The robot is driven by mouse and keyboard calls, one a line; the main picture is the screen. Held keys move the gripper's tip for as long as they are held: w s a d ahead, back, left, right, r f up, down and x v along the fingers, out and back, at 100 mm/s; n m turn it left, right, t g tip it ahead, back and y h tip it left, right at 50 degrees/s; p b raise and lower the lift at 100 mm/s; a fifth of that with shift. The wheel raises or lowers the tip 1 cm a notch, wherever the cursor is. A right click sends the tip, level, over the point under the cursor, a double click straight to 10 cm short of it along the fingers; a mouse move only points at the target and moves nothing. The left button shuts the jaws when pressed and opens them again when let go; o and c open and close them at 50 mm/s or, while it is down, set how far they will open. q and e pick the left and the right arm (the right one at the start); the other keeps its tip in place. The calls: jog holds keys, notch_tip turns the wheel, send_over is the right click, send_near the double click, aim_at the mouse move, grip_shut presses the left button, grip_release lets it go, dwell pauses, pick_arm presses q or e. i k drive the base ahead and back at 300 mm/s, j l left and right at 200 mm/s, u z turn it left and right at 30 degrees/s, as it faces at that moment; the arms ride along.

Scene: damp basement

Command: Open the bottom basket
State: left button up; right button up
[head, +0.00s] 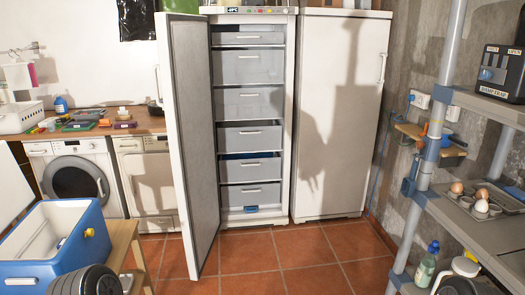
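The tall freezer (291,110) stands at the back with its door (202,150) swung open to the left. Inside are several stacked grey baskets with pale handles. The bottom basket (251,196) is the lowest one and looks pushed in. Its pale handle is on the upper part of its front. A small blue thing (251,209) shows just below it at the freezer's base. Neither of my grippers is in view. Only dark rounded parts, likely of my arms, show at the lower left and lower right edges.
A closed white fridge (336,110) stands right of the freezer. At left are a blue cooler (92,240) on a wooden stand, and a washing machine (75,175). At right, a metal shelf (470,232) holds eggs (457,188). The tiled floor (290,262) in front is clear.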

aim_at(241, 172)
jog(key=i, duration=2.6)
jog(key=i+l+u, duration=0.3)
jog(key=i+l, duration=1.05)
jog(key=i, duration=0.15)
jog(key=i+l, duration=0.1)
jog(key=l, duration=0.25)
jog(key=i+l, duration=0.15)
jog(key=l, duration=0.25)
jog(key=i+l, duration=0.1)
jog(key=l, duration=0.25)
